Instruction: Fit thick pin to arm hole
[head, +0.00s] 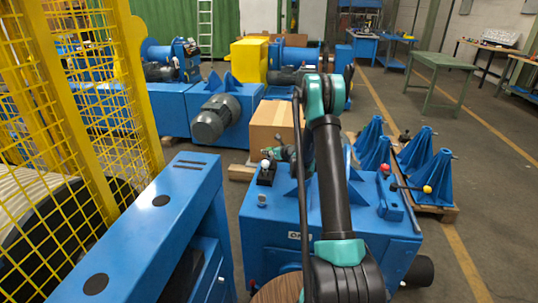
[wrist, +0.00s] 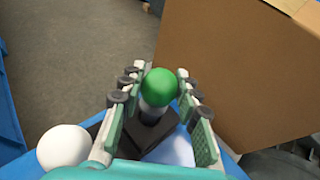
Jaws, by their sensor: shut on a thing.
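My gripper (wrist: 162,82) is shut on a pin with a round green knob (wrist: 160,87), and the knob sits between the fingertips. Its grey shaft (wrist: 154,113) runs down to a black block (wrist: 148,132); whether it is seated there or just above it I cannot tell. In the head view my gripper (head: 281,152) is at the back left of the blue machine top, and the fingers are small. A white-knobbed pin (head: 265,164) stands beside it; its white knob also shows in the wrist view (wrist: 63,147). I cannot make out the arm hole.
Red (head: 385,168) and yellow (head: 427,189) knobs are at the right of the blue machine (head: 275,212). A cardboard box (head: 272,122) stands close behind my gripper. Yellow mesh fencing (head: 75,90) is on the left. Blue stands (head: 430,178) sit on a pallet at right.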

